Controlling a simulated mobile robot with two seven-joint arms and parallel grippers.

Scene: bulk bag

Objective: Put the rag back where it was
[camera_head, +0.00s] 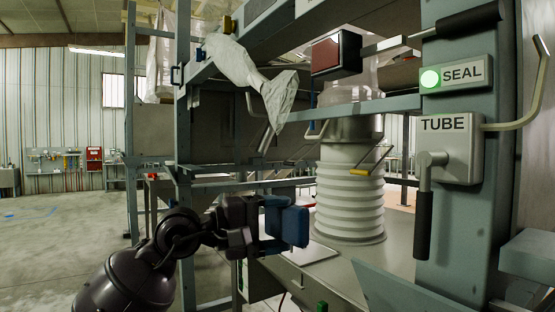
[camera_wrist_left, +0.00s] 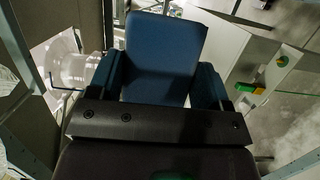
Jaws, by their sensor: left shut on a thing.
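The rag (camera_head: 289,223) looks like a flat, dark blue folded piece. My left gripper (camera_head: 268,222) is shut on it and holds it in the air in front of the white ribbed spout. In the left wrist view, the rag (camera_wrist_left: 165,45) sticks out between the two fingers of my left gripper (camera_wrist_left: 160,88). The fingers hide its near end. My right gripper is not in view.
The white ribbed spout (camera_head: 349,190) stands on a grey surface behind the rag. A post carries the SEAL sign (camera_head: 457,76) and TUBE lever box (camera_head: 449,148) at right. Whitish crumpled material (camera_head: 245,70) hangs over the upper frame. Open floor (camera_head: 60,235) lies at left.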

